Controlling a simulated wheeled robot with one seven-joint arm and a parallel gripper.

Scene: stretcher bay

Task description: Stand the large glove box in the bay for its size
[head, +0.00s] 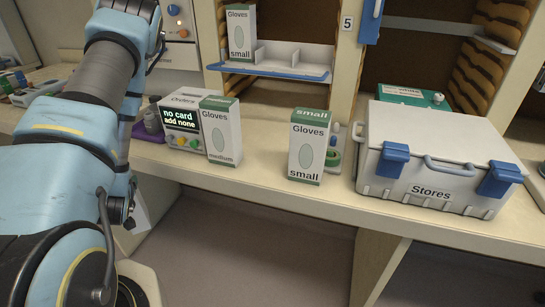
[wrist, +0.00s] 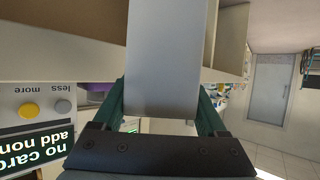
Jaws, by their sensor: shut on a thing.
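My gripper (wrist: 163,100) is shut on a plain pale grey box-like thing (wrist: 163,50), which stands out between its two dark green fingers in the wrist view. No label shows on this face, so I cannot read its size. In the head view my arm hides most of the gripper at the left. A divided shelf rack (head: 283,68) with white dividers and a blue front edge holds a small glove box (head: 241,33) upright in its left bay. The bays to the right of it look empty. No box marked large is readable in either view.
A medium glove box (head: 220,132) and another small glove box (head: 307,146) stand upright on the counter (head: 265,150). A machine reading "no card add none" (head: 181,120) is left of the medium one. A Stores chest (head: 437,160) fills the right.

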